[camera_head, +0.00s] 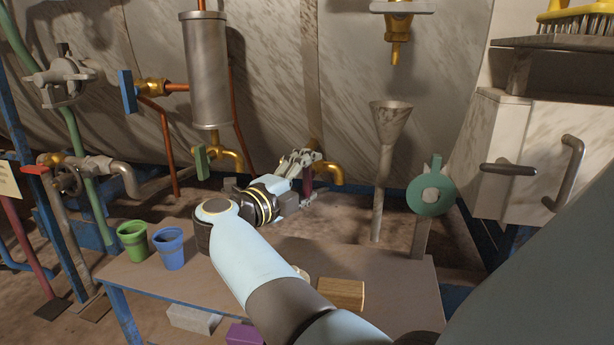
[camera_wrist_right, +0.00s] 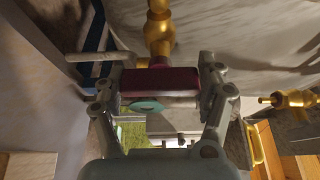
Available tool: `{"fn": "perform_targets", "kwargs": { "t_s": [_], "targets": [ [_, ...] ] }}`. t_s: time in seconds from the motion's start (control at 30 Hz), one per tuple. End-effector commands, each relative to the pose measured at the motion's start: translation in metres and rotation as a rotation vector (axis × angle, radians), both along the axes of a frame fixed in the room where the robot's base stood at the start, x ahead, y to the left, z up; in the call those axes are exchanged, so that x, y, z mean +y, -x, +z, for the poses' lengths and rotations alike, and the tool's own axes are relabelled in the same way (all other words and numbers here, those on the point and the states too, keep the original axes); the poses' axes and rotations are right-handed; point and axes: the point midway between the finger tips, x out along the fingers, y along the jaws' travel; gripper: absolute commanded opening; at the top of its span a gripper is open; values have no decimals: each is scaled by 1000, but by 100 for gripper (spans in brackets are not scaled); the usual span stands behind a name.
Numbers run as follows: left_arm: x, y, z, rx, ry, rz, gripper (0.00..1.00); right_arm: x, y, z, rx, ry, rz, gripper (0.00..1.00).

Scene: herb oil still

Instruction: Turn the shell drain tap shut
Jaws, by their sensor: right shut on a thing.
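A brass tap (camera_head: 328,170) with a dark red handle (camera_head: 308,184) stands behind the table, right of the grey cylinder (camera_head: 207,70). My right gripper (camera_head: 306,172) reaches it from the left. In the right wrist view the red handle (camera_wrist_right: 160,80) lies crosswise between both fingers of my right gripper (camera_wrist_right: 160,84), which is shut on it. The brass pipe (camera_wrist_right: 160,28) runs behind the handle there. No label shows which tap is the shell drain. In the head view my gripper hides part of the handle. My left gripper is not in view.
Other taps have a green handle (camera_head: 201,163) and a blue handle (camera_head: 128,91). A funnel (camera_head: 390,120) on a pipe stands right of my gripper. The table holds a green cup (camera_head: 133,240), a blue cup (camera_head: 169,248) and a wooden block (camera_head: 341,293).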

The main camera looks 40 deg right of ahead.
Motion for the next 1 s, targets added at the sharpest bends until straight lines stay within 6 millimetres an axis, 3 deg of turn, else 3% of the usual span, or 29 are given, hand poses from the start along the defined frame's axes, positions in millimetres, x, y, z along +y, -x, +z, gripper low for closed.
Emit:
{"fn": "perform_targets", "kwargs": {
  "t_s": [0.67,0.7,0.87,1.0],
  "targets": [
    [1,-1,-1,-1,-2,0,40,0,1,0,-50,-41,-2,40],
    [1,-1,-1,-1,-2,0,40,0,1,0,-49,-41,-2,74],
    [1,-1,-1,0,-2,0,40,0,0,0,-48,-41,-1,95],
    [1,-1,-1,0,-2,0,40,0,0,0,-47,-40,-1,96]
  ]
}}
